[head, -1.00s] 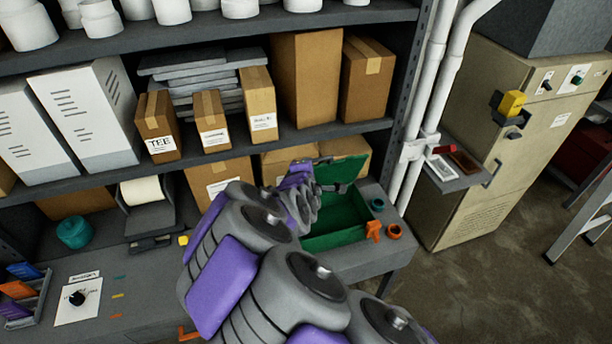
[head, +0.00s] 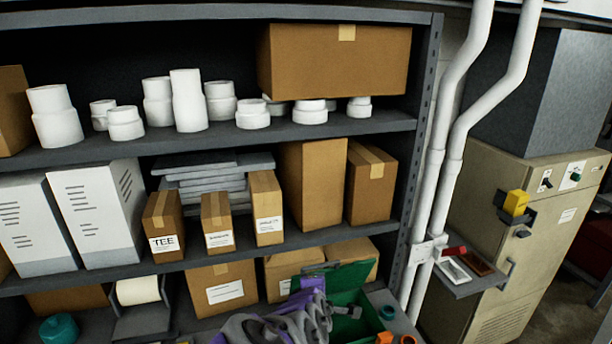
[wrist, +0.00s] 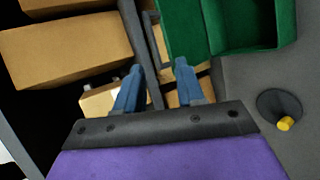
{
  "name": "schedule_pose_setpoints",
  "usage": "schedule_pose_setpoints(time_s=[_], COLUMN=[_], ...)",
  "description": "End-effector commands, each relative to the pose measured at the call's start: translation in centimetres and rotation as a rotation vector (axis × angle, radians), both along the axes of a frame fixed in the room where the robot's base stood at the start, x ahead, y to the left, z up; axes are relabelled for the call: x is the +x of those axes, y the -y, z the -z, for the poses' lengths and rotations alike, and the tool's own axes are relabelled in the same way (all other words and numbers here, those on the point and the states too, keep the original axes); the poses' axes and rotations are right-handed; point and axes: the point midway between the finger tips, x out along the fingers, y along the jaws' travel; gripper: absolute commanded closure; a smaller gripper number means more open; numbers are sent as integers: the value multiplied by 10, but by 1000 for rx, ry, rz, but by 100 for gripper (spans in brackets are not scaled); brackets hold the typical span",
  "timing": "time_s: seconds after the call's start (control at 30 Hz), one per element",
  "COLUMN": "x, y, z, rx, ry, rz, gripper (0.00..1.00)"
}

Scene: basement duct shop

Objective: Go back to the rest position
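My arm shows at the bottom middle of the head view, and its gripper end (head: 345,312) is by the open green box (head: 372,322). The box's raised lid (head: 335,277) stands behind the gripper. The green box (wrist: 252,28) lies ahead and to the upper right there, apart from the fingers. Most of the bench and the lower arm are cut off in the head view.
A metal shelf (head: 300,134) carries white pipe fittings, cardboard boxes and white vented units. White pipes (head: 455,165) run down beside it. A beige cabinet (head: 500,215) stands at right. A dark round piece with a yellow knob (wrist: 285,124) sits on the grey surface.

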Motion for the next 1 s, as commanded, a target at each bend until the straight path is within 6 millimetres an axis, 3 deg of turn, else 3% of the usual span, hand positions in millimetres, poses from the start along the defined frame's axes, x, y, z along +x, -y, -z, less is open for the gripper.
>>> schedule_pose_setpoints(time_s=[0.17, 0.33, 0.5, 0.7, 0.83, 1.0], x=[-51, -129, -216, -319, -367, -396], y=[54, 88, 100, 103, 104, 106], z=[45, 89, 122, 150, 158, 161], rx=[260, 519, 712, 824, 835, 827], ry=[-154, -340, -510, -675, -736, -763], rz=[275, 587, 884, 1202, 1348, 1440], gripper=[62, 62, 62, 62, 62, 62])
